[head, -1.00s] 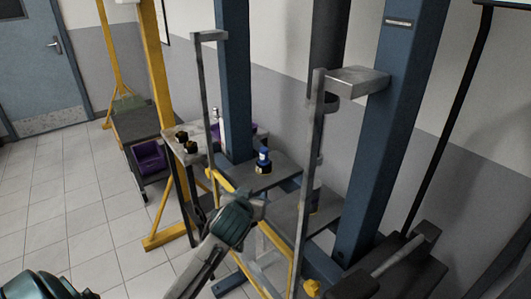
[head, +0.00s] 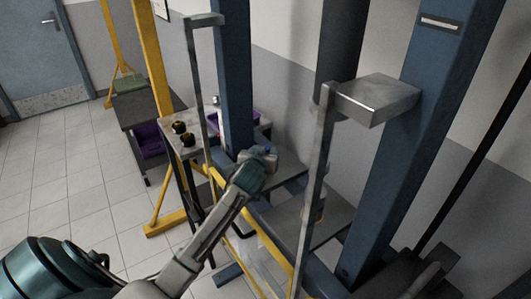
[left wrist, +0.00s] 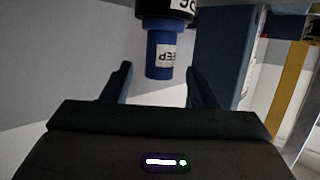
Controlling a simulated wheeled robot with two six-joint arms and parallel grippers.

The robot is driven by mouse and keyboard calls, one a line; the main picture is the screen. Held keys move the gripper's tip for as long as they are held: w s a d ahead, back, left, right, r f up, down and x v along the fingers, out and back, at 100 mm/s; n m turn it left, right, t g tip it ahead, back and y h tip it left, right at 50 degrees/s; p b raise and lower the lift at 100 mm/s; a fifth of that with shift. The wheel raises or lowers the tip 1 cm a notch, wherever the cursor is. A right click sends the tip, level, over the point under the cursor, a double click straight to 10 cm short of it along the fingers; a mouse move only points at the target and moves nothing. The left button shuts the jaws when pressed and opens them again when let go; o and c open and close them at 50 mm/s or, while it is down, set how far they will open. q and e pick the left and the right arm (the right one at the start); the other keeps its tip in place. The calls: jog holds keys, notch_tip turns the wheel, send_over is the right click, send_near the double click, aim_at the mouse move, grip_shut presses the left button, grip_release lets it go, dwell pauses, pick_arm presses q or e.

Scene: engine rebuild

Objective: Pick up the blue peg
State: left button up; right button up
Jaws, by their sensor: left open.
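The blue peg (left wrist: 160,52) shows in the left wrist view, with a white lettered label and a wider dark blue and black part above it in the picture. It appears between the two fingers of my left gripper (left wrist: 158,76), which is open, and I see no finger touching it. In the head view, my left gripper (head: 262,157) is at the near grey platform (head: 287,168) beside the blue post; the peg is hidden there behind the gripper. My right gripper is not in view.
Upright grey metal bars, one left (head: 197,95) and one right (head: 318,190), stand close to my arm. Blue posts (head: 235,85) rise behind. Black-and-yellow pieces (head: 183,134) sit on a table at the left. Another small piece is partly hidden behind the right bar.

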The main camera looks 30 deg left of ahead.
pick_arm(q)
jog(key=shift+w+a+p, duration=0.3)
jog(key=shift+w+p, duration=0.1)
jog(key=shift+w, duration=0.35)
jog(key=shift+w+a+f, duration=0.25)
jog(key=shift+w+f, duration=0.2)
jog(key=shift+w, duration=0.2)
jog(key=shift+s+r, duration=0.1)
grip_shut()
jog(key=shift+r, duration=0.15)
